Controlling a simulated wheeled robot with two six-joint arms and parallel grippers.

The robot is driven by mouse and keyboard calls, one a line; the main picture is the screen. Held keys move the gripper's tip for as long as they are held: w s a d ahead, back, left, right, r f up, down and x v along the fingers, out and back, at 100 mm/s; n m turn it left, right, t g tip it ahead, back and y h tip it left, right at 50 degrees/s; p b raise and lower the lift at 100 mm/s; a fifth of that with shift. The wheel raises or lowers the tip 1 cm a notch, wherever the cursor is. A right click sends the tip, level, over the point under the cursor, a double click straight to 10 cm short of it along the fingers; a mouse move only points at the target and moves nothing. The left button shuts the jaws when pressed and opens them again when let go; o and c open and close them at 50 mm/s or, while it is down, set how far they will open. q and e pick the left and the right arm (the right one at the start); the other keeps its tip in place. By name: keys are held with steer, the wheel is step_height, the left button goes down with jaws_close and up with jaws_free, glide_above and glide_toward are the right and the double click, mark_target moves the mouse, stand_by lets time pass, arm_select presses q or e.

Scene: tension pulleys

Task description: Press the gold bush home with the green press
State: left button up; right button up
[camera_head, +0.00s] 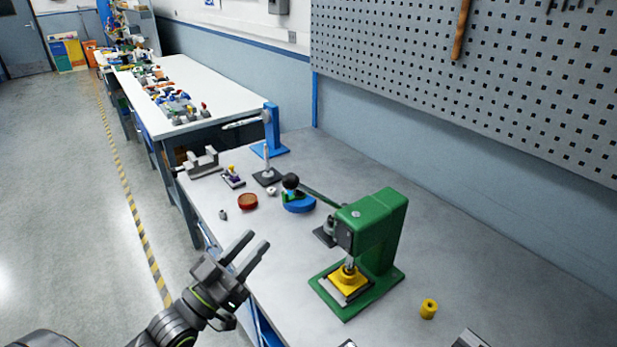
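The green press (378,235) stands on the bench, its lever (318,196) reaching up and left to a black ball knob (291,182). Under its ram is a yellow block (347,281) on a grey plate on the press base. Whether a bush sits in that block is too small to tell. A yellow-gold cylinder with a dark hole in its top (428,308) stands upright on the bench, right of the press. My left gripper (260,252) is open and empty, fingers parted, left of the press near the bench's front edge. My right gripper is not in view.
A blue round dish (299,203), red dish (248,201), grey post stand (267,174), blue stand (271,130) and grey vise (198,163) stand farther back. A grey object (470,340) is cut off at the bottom edge. The bench right of the press is mostly clear.

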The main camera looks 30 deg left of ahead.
arm_select(q)
steer(key=b, duration=0.1)
glide_toward(319, 198)
steer(key=w+r, duration=0.3)
steer(key=r, duration=0.1)
steer(key=w+r, duration=0.4)
steer(key=shift+w+d+r, duration=0.15)
steer(key=shift+w+d, duration=0.05)
steer(key=shift+w, duration=0.15)
jaws_close()
